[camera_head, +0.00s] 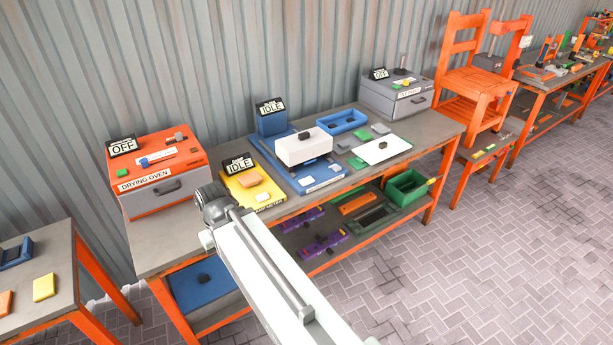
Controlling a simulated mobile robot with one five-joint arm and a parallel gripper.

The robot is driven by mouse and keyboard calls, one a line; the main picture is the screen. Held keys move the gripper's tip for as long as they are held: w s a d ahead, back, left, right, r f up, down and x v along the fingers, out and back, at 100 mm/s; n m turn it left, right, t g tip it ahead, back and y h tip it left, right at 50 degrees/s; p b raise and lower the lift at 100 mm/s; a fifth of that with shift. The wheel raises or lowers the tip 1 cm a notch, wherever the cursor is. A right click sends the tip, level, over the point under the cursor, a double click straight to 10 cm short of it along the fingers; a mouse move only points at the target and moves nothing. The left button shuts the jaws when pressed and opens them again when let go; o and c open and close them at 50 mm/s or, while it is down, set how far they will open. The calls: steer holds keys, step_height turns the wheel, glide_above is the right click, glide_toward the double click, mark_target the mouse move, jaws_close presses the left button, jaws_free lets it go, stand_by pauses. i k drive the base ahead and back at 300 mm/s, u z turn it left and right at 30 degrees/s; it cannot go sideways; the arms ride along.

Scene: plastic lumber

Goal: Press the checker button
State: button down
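No label in view reads "checker". A blue device (268,158) with an IDLE sign (270,107) stands mid-bench; a white block with a dark handle sits on it and a small pale button-like piece (307,181) is on its front edge. Left of it is a yellow device (240,189) with another IDLE sign (238,163); its label is only partly readable. An orange piece (249,179) and a small white piece (262,197) lie on it. My white arm reaches up from the bottom to a grey joint in front of the bench's left part. My gripper's fingers are not visible.
An orange drying oven (165,198) marked OFF stands at the left. A grey box (395,98) marked OFF stands at the right rear. A blue tray (342,121) and a white plate (381,148) lie between. The lower shelf holds purple items and a green bin (407,189). Paved floor is open in front.

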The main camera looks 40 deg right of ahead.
mark_target(305, 181)
steer(key=i, duration=0.85)
steer(key=u, duration=0.05)
